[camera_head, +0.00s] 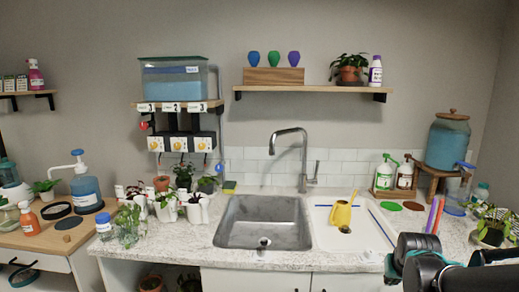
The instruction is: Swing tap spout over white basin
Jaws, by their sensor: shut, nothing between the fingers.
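The grey metal tap (304,160) stands upright behind the sinks. Its spout arches left, and its tip (272,150) hangs on the steel basin's side. A short lever (314,179) sticks out at the right of its base. The grey steel basin (235,232) is in front and to the left. The white basin (325,238) is to its right, with a yellow watering can (341,214) in it. Dark links of my arm show at the lower right, beyond the white basin. I cannot make out my gripper's fingers; nothing of mine touches the tap.
Spray bottles (404,174) and a blue dispenser (447,141) stand right of the tap. Potted plants (166,207) stand left of the steel basin. A shelf (310,89) hangs above the tap. Orange and purple upright things (434,215) stand near my arm.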

